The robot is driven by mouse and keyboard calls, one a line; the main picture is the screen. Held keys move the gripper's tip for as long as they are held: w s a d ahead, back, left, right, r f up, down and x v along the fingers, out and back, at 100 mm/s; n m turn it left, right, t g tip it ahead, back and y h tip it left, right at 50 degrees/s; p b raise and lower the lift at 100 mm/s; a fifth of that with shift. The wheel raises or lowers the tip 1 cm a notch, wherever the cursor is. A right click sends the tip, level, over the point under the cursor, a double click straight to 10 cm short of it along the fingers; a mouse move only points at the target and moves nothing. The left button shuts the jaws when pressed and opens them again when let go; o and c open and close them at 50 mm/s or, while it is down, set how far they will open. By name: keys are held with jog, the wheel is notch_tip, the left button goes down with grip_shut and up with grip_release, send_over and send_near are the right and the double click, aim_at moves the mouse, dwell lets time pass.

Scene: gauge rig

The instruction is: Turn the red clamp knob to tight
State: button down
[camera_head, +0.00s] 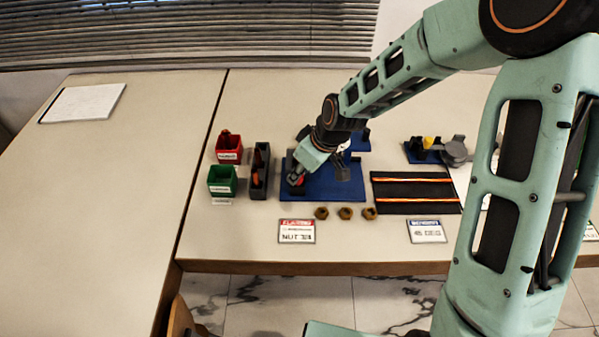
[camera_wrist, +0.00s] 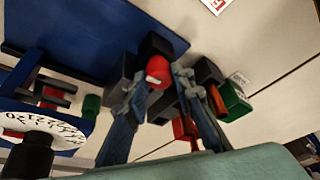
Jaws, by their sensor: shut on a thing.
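The red clamp knob (camera_wrist: 157,71) shows between my fingers in the wrist view, beside a black block (camera_wrist: 156,44) at the edge of the blue plate (camera_wrist: 85,30). In the head view the knob (camera_head: 298,182) is a small red patch at the left part of the blue plate (camera_head: 335,190), mostly hidden by my gripper (camera_head: 296,178). My gripper also shows in the wrist view (camera_wrist: 158,78), with one finger on each side of the knob, shut on it. I cannot read any tight mark on the clamp.
A red bin (camera_head: 229,150), a green bin (camera_head: 222,181) and a grey holder (camera_head: 259,180) stand close to the left. Brass nuts (camera_head: 345,213) lie in front of the plate. A white dial (camera_wrist: 40,128) shows in the wrist view. A black striped mat (camera_head: 415,192) lies to the right.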

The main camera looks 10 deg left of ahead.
jog(key=shift+f+m+t+b, duration=0.15)
jog(key=shift+m+t+b, duration=0.15)
jog(key=shift+m+b, duration=0.3)
jog(key=shift+r, duration=0.2)
jog(key=c, duration=2)
grip_release()
jog(key=shift+o, duration=0.2)
jog(key=v, duration=1.2)
jog(key=shift+a, duration=0.1)
